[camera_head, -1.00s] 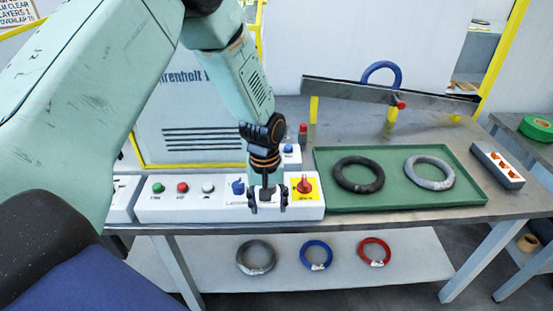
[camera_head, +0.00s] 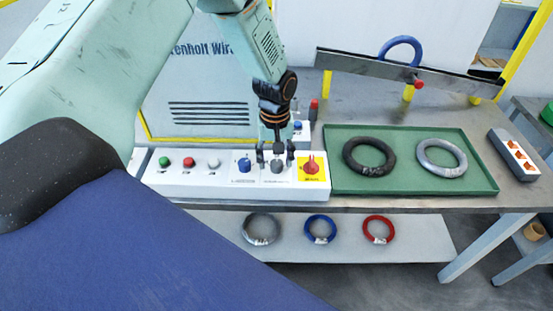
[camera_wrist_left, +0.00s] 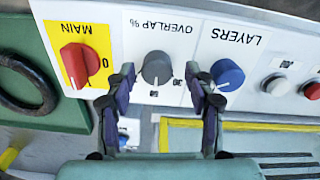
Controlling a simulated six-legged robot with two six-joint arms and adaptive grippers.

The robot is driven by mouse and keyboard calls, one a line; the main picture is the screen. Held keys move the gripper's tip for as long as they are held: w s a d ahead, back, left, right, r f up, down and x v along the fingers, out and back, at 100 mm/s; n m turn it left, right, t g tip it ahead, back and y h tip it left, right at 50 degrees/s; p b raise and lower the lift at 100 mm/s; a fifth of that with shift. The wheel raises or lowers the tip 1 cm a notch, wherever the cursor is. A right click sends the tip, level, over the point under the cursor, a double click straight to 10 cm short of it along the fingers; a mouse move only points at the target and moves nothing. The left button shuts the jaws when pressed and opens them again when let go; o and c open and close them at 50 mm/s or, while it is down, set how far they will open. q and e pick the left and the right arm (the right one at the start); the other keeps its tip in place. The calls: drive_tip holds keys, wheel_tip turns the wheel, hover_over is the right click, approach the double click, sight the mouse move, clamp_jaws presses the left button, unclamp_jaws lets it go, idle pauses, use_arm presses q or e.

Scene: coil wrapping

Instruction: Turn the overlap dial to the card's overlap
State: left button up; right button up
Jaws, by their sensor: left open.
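The overlap dial (camera_head: 277,167) is a grey knob on the white control panel, between the blue layers dial (camera_head: 244,166) and the red main switch (camera_head: 311,164). In the left wrist view the overlap dial (camera_wrist_left: 157,68) appears upside down under its "OVERLAP %" label, with its scale partly hidden. My left gripper (camera_head: 276,152) is open and empty just behind the dial in the head view. In the wrist view its fingertips (camera_wrist_left: 161,80) stand on either side of the knob, with gaps visible. The card and my right gripper are not in view now.
Green (camera_head: 165,162), red (camera_head: 189,162) and white (camera_head: 214,163) buttons sit left on the panel. A green tray (camera_head: 415,187) with a black coil (camera_head: 369,157) and a grey coil (camera_head: 442,158) lies to the right. Several coils lie on the lower shelf.

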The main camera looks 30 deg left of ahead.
use_arm(q)
drive_tip(key=shift+f, duration=0.35)
drive_tip(key=shift+d, duration=0.1)
drive_tip(key=shift+s+d+r, duration=0.1)
drive_tip(key=shift+d+r, duration=0.1)
drive_tip(key=shift+d, duration=0.1)
drive_tip(key=shift+a+f, duration=0.2)
drive_tip(key=shift+a, duration=0.15)
drive_tip(key=c, duration=0.5)
drive_tip(key=shift+d+r, duration=0.1)
drive_tip(key=shift+d, duration=0.05)
clamp_jaws()
